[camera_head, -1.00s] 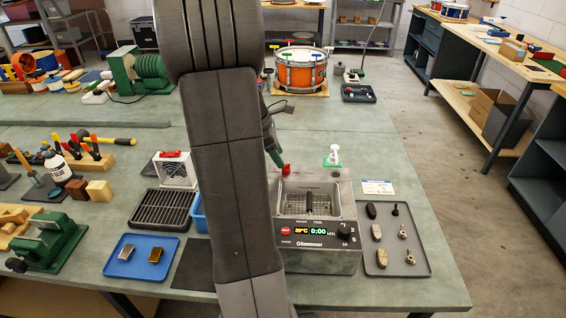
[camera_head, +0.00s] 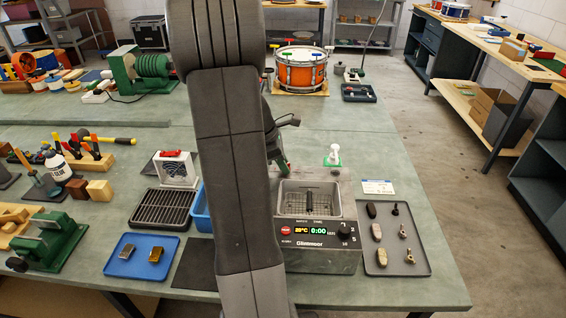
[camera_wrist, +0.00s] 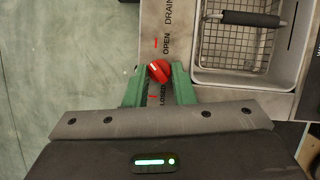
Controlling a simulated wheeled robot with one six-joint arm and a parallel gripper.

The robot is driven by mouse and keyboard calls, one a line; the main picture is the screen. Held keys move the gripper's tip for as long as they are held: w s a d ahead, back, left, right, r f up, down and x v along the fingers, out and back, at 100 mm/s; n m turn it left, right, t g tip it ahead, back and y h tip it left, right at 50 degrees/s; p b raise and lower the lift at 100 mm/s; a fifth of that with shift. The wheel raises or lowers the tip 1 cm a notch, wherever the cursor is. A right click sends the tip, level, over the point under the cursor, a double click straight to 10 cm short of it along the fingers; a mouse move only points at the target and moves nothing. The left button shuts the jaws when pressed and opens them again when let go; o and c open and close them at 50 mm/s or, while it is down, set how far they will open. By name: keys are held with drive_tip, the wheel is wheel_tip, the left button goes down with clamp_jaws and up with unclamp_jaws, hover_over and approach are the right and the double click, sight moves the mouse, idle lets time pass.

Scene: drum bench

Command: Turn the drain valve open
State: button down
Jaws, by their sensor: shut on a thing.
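The drain valve has a red handle (camera_wrist: 159,72), seen in the wrist view between the tips of my green fingers. My gripper (camera_wrist: 157,78) is shut on it. The handle sits at a slant beside the printed strip, between the words OPEN and CLOSED, with DRAIN above. Its exact setting is partly hidden by the fingers. The valve belongs to the silver Glimmoor tank unit (camera_head: 320,262) at the bench front. In the head view, my green fingertip (camera_head: 282,166) shows at the tank's back left corner, and my arm hides much of that side.
A wire basket with a dark handle (camera_wrist: 250,18) sits in the tank. A grey tray of small metal parts (camera_head: 391,262) lies right of the unit. A white-topped fitting on a green base (camera_head: 334,157) stands behind it. A blue tray (camera_head: 141,257) and black rack (camera_head: 162,208) lie left.

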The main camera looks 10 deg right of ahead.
drive_tip(key=m+g+p, duration=0.1)
drive_tip(key=m, duration=0.2)
drive_tip(key=shift+w+r+p, duration=0.1)
drive_tip(key=shift+w+p, duration=0.1)
drive_tip(key=shift+p, duration=0.2)
drive_tip(key=m+g+p, duration=0.1)
drive_tip(key=m, duration=0.1)
drive_tip(key=m+g, duration=0.1)
drive_tip(key=m, duration=0.2)
drive_tip(key=shift+w+d+y+p, duration=0.1)
drive_tip(key=shift+w+y+p, duration=0.1)
drive_tip(key=shift+y+p, duration=0.2)
drive_tip(key=shift+m, duration=0.3)
drive_tip(key=c, duration=1.2)
unclamp_jaws()
drive_tip(key=shift+c, duration=0.2)
drive_tip(key=b+v, duration=0.1)
drive_tip(key=v, duration=1.2)
drive_tip(key=shift+w+r, duration=0.2)
drive_tip(key=shift+r, duration=0.1)
